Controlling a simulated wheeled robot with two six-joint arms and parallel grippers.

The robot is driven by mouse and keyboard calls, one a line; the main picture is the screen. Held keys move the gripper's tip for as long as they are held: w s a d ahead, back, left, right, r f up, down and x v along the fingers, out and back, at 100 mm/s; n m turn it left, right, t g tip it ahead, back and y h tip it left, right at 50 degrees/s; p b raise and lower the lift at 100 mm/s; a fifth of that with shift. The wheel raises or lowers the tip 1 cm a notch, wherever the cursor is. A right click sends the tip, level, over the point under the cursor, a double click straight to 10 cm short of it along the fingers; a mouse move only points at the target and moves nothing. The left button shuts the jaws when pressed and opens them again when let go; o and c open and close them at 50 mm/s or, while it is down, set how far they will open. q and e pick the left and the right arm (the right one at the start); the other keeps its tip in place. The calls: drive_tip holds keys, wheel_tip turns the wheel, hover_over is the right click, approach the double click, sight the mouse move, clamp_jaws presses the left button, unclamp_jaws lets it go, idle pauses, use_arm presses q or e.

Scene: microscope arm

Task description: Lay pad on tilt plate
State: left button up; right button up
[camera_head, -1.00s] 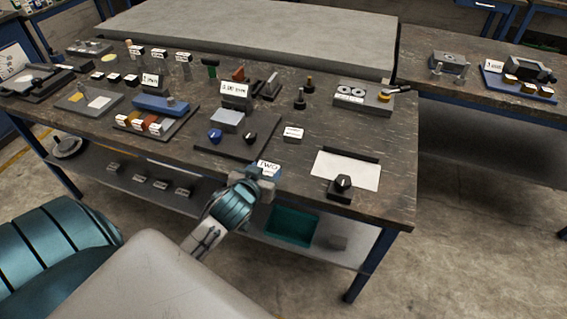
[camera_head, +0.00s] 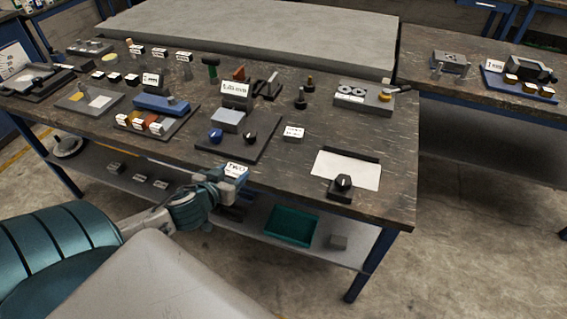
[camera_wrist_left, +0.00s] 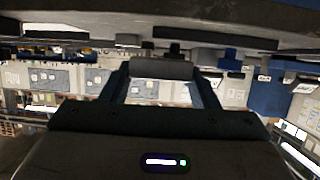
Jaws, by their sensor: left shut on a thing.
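My left gripper (camera_head: 236,178) is beside the table's front edge, with a white "TWO" label showing on or just above it. It is shut on a small grey block, which seems to be the pad (camera_wrist_left: 160,68) and shows between the two fingers in the left wrist view. In the head view I cannot make out the pad clearly. The likely tilt plate (camera_head: 229,117) is a pale grey square on a dark base with a blue knob and a black knob. It lies farther back on the table, apart from the gripper. My right gripper is not in view.
A sign (camera_head: 236,90) stands behind the plate. A blue block (camera_head: 155,103) is to its left and a small white label (camera_head: 293,132) to its right. A white sheet (camera_head: 348,168) with a black knob lies at the front right. A green tray (camera_head: 292,226) is on the lower shelf.

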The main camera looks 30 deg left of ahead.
use_arm(q)
drive_tip(key=shift+w, duration=0.1)
drive_tip(key=shift+w+d, duration=0.1)
drive_tip(key=shift+w, duration=0.15)
drive_tip(key=p, duration=0.2)
hover_over(281, 167)
drive_tip(key=s, duration=0.2)
drive_tip(key=shift+s+a+f, duration=0.1)
drive_tip(key=shift+a+f, duration=0.3)
drive_tip(key=shift+f, duration=0.1)
drive_tip(key=shift+w+d, duration=0.2)
drive_tip(key=shift+w, duration=0.35)
drive_tip(key=shift+w+d+f+p, duration=0.15)
drive_tip(key=shift+w+f+p, duration=0.2)
drive_tip(key=shift+f, duration=0.25)
drive_tip(key=shift+w+d+f+p, duration=0.15)
drive_tip(key=shift+w+f+p, duration=0.15)
drive_tip(key=shift+f, duration=0.65)
drive_tip(key=shift+s+f, duration=0.1)
drive_tip(key=shift+f, duration=0.05)
drive_tip(key=shift+f, duration=0.1)
